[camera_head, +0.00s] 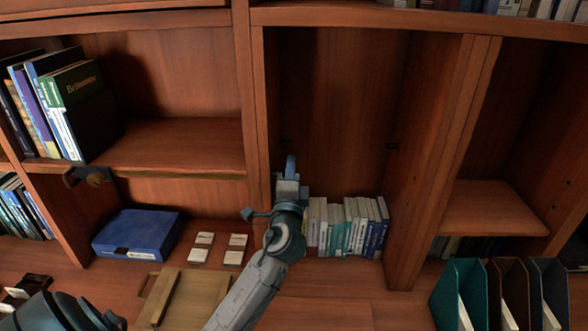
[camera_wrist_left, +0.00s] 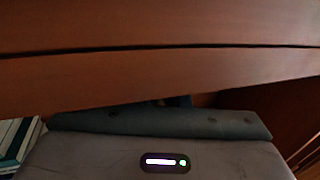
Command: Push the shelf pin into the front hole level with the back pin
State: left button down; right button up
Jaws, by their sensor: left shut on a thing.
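My left gripper (camera_head: 291,168) is at the left upright of the tall middle bay, its fingers pointing up and close to the wood. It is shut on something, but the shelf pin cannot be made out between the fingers. Small dark marks, which may be pins, show low on the bay's left wall (camera_head: 284,140) and right wall (camera_head: 392,147). The front hole is not visible. In the left wrist view a wooden board (camera_wrist_left: 160,75) fills the upper part and hides most of the fingers beyond my gripper's body.
Upright books (camera_head: 345,228) stand at the bottom of the middle bay. A blue box (camera_head: 137,234) and small cards lie at left, near a wooden board (camera_head: 185,297). Magazine files (camera_head: 505,295) stand at lower right. The middle bay is empty above its books.

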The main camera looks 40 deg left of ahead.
pick_arm(q)
jog(key=shift+s+a, duration=0.3)
jog(key=shift+a, duration=0.15)
jog(key=c, duration=1.3)
grip_release()
jog(key=b+v, duration=0.4)
jog(key=v, duration=0.7)
jog(key=shift+w, duration=0.1)
